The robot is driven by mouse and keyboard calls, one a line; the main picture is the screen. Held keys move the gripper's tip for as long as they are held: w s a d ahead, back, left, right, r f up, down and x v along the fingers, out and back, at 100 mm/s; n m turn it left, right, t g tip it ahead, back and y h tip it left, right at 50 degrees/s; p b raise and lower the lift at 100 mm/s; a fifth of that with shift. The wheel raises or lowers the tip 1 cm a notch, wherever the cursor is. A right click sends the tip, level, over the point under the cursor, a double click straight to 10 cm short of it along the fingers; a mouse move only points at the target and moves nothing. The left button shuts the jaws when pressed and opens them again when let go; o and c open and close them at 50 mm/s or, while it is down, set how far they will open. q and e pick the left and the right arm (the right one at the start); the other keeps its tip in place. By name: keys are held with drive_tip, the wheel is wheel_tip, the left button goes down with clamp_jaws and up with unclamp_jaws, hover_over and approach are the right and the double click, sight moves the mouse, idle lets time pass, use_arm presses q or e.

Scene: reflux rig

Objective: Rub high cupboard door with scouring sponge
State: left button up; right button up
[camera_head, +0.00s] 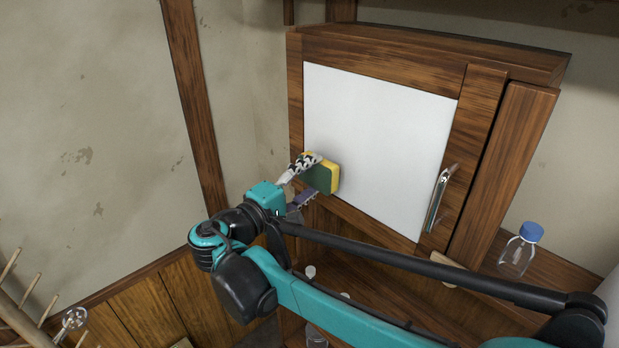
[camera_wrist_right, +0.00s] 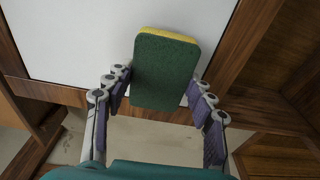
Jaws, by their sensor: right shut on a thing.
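The high cupboard door (camera_head: 382,140) is a white panel in a brown wooden frame, with a metal handle (camera_head: 438,200) at its right side. It appears closed. My right gripper (camera_head: 316,178) is shut on the scouring sponge (camera_head: 326,178), in front of the door's lower left part. In the right wrist view the sponge (camera_wrist_right: 165,75) stands between the two fingers, its green face toward the camera and its yellow layer toward the white panel (camera_wrist_right: 85,45). I cannot tell whether the sponge touches the panel. My left gripper is not in view.
A clear bottle with a blue cap (camera_head: 520,250) stands on a wooden shelf right of the door. Small items on the shelf below are partly hidden by my right arm. A wooden peg rack (camera_head: 25,320) is at the lower left.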

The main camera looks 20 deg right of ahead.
sight(327, 184)
drive_tip(key=shift+w+d, duration=0.15)
drive_tip(key=shift+d, duration=0.25)
drive_tip(key=shift+w+d, duration=0.15)
drive_tip(key=shift+d, duration=0.35)
drive_tip(key=shift+s+d+p, duration=0.2)
drive_tip(key=shift+s+d, duration=0.1)
drive_tip(key=shift+s, duration=0.65)
drive_tip(key=shift+s+d+p, duration=0.2)
drive_tip(key=shift+s+d, duration=0.1)
drive_tip(key=shift+s, duration=0.6)
drive_tip(key=shift+s+d, duration=0.1)
